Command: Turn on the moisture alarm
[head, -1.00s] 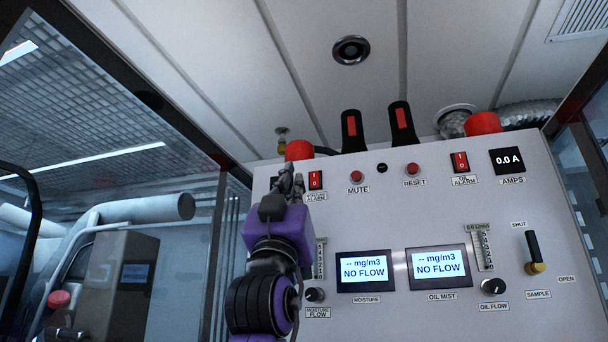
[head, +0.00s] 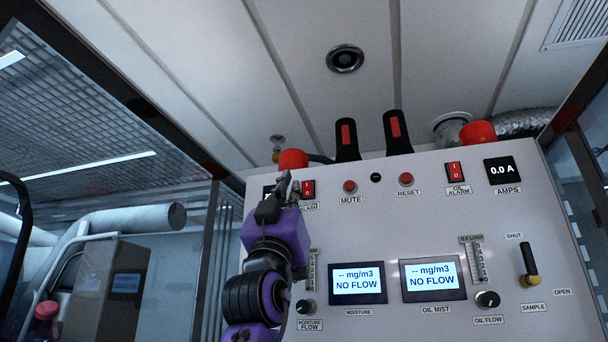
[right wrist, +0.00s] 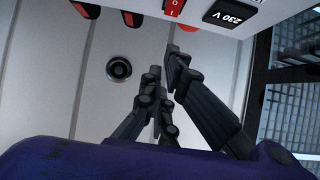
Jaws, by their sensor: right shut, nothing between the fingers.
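The moisture alarm switch (head: 308,188) is a red rocker at the panel's upper left, its label partly covered by my gripper. It also shows at the top edge of the right wrist view (right wrist: 175,7), beside the 230 V display (right wrist: 233,16). My right gripper (head: 289,184) is shut and empty, just left of the switch in the head view, its fingers pointing up. In the right wrist view its fingertips (right wrist: 167,66) are below the switch in the picture. I cannot tell whether they touch the panel. My left gripper is not in view.
The panel (head: 400,225) also carries the mute button (head: 350,187), reset button (head: 406,179), oil alarm switch (head: 454,171) and two screens reading NO FLOW. The moisture flow knob (head: 305,307) is close to my right arm. Red lamps and black handles stand on the panel's top.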

